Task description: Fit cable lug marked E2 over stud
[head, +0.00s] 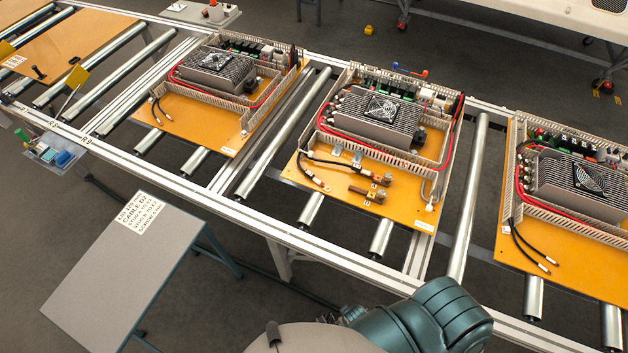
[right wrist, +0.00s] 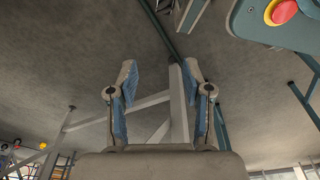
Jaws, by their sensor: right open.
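The middle orange board (head: 300,190) carries a black cable pair with metal lugs (head: 322,184) at its front left. I cannot read an E2 mark on either lug. The lugs and these blocks are apart. My right gripper (right wrist: 158,85) is open and empty in the right wrist view, with blue-padded fingers spread and only floor and frame parts beyond. It is not visible in the head view. My left gripper is not in view.
The board sits on a roller conveyor (head: 262,140) between a left board (head: 185,118) and a right board (head: 560,262). A grey instruction table (head: 110,265) stands in front. A red button (right wrist: 285,12) on a teal-grey panel is upper right in the wrist view.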

